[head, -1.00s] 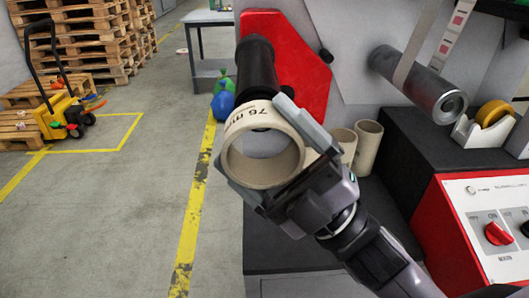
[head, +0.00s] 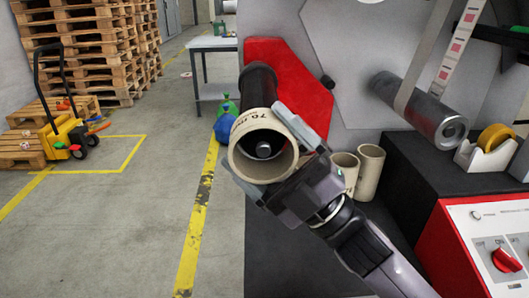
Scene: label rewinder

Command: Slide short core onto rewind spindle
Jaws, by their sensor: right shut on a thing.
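The short core (head: 244,160), a beige cardboard tube with printed lettering, is held by my right gripper (head: 284,160). The rewind spindle (head: 258,86) is a black cylinder in front of the red panel, behind the core. Its dark end with a grey centre stud (head: 264,149) shows through the core's bore. The core looks nearly in line with the spindle. I cannot tell whether the spindle's tip is inside the core or just behind it. My left gripper is not in view.
Two more beige cores (head: 369,172) stand on the dark machine bed at the right. A metal roller (head: 420,110) with label web, a tape dispenser (head: 487,153) and a red-edged control box (head: 485,240) lie further right. Open floor is at left.

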